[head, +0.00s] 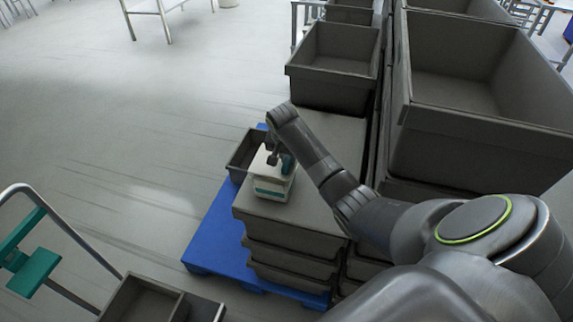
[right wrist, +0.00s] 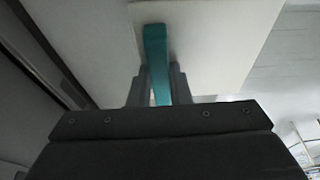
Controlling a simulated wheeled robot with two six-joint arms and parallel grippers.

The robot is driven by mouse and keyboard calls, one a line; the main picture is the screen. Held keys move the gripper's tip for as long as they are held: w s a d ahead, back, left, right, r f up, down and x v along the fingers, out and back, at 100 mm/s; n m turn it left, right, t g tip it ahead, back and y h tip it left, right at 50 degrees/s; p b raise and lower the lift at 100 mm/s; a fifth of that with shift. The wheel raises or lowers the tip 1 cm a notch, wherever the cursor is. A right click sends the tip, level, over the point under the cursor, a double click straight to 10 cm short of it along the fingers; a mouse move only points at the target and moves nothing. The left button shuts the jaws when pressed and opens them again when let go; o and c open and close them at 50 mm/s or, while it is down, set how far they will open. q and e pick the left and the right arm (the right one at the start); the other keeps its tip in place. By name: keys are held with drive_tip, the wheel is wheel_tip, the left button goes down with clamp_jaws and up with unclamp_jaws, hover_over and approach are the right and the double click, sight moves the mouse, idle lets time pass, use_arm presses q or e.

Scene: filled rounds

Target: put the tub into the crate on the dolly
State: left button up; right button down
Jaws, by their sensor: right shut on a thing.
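The white tub (head: 270,190) with a teal label and teal grip is at the middle of the head view, over the top of a stack of grey crates. I cannot tell whether it rests on the stack or hangs just above it. My right gripper (head: 274,160) reaches down to it and is shut on its teal grip. In the right wrist view the teal grip (right wrist: 157,65) stands between the two fingers, with the tub's white top (right wrist: 215,45) beyond. A grey crate with a divider (head: 150,302) is cut off at the bottom left. Its support is hidden. My left gripper is out of view.
The grey stack (head: 290,236) stands on a blue pallet (head: 213,240). A small open grey bin (head: 240,158) is just behind the tub. Large open grey crates (head: 470,85) fill the right. A metal-framed cart handle (head: 62,225) stands at left.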

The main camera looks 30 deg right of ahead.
wheel_tip(320, 180, up, 8)
drive_tip(key=shift+r+b, duration=0.15)
drive_tip(key=shift+b, duration=0.2)
wheel_tip(320, 180, up, 4)
drive_tip(key=p, duration=0.5)
drive_tip(key=shift+r+p, duration=0.2)
drive_tip(key=shift+p, duration=0.1)
